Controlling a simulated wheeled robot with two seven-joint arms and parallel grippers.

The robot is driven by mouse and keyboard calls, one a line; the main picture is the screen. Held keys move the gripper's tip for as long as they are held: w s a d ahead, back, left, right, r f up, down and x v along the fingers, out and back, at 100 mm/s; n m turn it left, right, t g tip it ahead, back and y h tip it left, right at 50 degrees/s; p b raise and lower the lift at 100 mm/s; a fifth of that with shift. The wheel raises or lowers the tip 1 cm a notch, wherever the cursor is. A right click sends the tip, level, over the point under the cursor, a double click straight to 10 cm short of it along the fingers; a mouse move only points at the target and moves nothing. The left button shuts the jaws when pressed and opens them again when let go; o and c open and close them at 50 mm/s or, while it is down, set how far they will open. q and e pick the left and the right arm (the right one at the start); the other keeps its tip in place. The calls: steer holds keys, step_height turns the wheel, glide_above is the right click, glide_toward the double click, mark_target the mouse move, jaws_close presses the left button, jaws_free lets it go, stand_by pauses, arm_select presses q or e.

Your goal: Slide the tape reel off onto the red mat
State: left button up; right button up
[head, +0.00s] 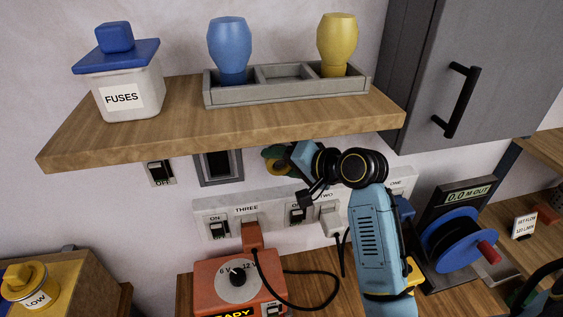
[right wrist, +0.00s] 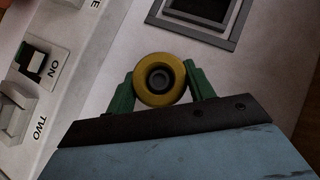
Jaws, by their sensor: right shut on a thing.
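A round yellow ring with a dark hub (right wrist: 159,80), which looks like the tape reel, sits between the green fingers of my right gripper (right wrist: 160,88) in the right wrist view. The fingers are shut on its two sides. In the head view my right gripper (head: 277,160) is below the wooden shelf, close to the wall. Only part of the ring shows there, and I cannot tell whether it is still on a peg. I see no red mat in either view. My left gripper is not in view.
The wooden shelf (head: 190,112) overhangs my right gripper and holds a fuses jar (head: 125,92) and a grey tray (head: 290,92). A switch panel (head: 270,209), an orange power unit (head: 213,275) and a blue reel (head: 437,240) stand below. A grey cabinet (head: 430,50) is at right.

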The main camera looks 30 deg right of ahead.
steer(key=shift+s+a, duration=0.2)
steer(key=shift+s, duration=0.55)
steer(key=shift+s+a, duration=0.15)
steer(key=shift+s, duration=0.55)
steer(key=shift+s+a, duration=0.2)
steer(key=shift+s, duration=0.55)
steer(key=shift+s, duration=0.1)
steer(key=shift+s+a, duration=0.25)
steer(key=shift+s, duration=0.7)
steer(key=shift+s+a, duration=0.25)
steer(key=shift+s, duration=0.65)
